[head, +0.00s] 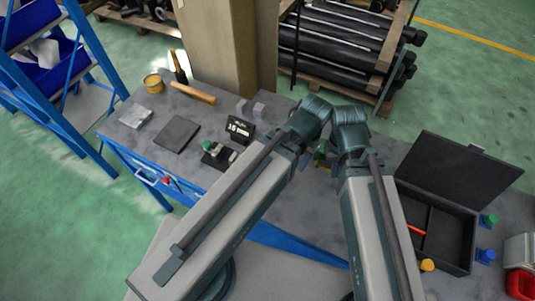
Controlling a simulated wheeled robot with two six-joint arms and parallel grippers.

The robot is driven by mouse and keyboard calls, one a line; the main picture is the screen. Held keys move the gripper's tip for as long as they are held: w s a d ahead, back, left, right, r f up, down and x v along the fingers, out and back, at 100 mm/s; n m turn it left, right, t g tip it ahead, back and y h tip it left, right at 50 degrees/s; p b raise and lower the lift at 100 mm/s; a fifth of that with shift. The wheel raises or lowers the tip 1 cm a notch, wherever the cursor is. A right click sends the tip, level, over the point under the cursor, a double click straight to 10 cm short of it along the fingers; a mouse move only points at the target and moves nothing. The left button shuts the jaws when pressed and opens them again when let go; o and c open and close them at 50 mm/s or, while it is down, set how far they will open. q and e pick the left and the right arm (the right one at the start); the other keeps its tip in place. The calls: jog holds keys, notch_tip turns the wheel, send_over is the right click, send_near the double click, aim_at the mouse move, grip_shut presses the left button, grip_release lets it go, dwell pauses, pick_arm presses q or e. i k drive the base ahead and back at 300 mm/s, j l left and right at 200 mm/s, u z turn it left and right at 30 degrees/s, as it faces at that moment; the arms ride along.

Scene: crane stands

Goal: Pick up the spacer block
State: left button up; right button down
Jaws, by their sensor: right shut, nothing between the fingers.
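Two small grey blocks (241,106) (259,108) stand on the grey bench behind a black sign (240,129) that reads 15 mm. Another small grey piece (232,156) lies by a dark fixture with a green knob (208,145). I cannot tell which of these is the spacer block. My right gripper (321,156) shows small and partly covered between my two arms, over the bench. It is shut and empty, to the right of the blocks and apart from them. My left gripper is hidden behind its own arm.
On the bench's left lie a dark plate (178,135), a light metal piece (135,117), a yellow tin (154,83) and a wooden-handled hammer (194,93). An open black case (440,238) stands at right. A post (219,45) rises behind the bench.

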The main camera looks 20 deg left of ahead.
aim_at(235, 155)
jog(key=k+j+z, duration=0.2)
jog(key=j+z, duration=0.25)
jog(key=k+j+z, duration=0.3)
jog(key=j+z, duration=0.15)
jog(key=k+j+z, duration=0.5)
jog(key=k+j, duration=0.3)
jog(key=k, duration=0.15)
jog(key=k+j, duration=0.35)
jog(key=k, duration=0.2)
jog(key=i, duration=0.45)
jog(key=j+z, duration=0.05)
